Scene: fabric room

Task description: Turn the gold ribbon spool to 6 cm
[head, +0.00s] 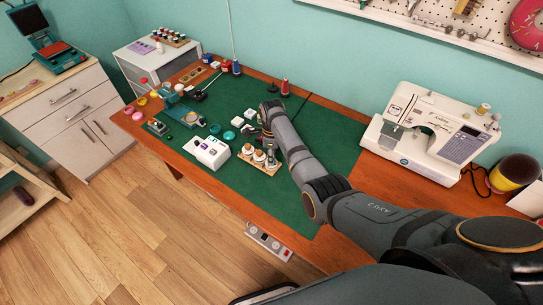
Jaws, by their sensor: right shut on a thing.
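A small wooden stand (270,170) on the green mat holds several small spools with pale tops (259,156). They are too small in the head view for me to read colours or a centimetre scale, so I cannot pick out the gold ribbon spool for sure. My right gripper (267,139) points down at the back end of this stand. It is shut on what looks like a spool there, partly hidden by the gripper and wrist. My left gripper is not in view.
A white box-like device (206,152) stands left of the stand. Small white blocks (244,121) lie just behind it. A red thread cone (285,88) stands farther back. A sewing machine (425,133) is at the right. The green mat (318,122) is clear right of my forearm.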

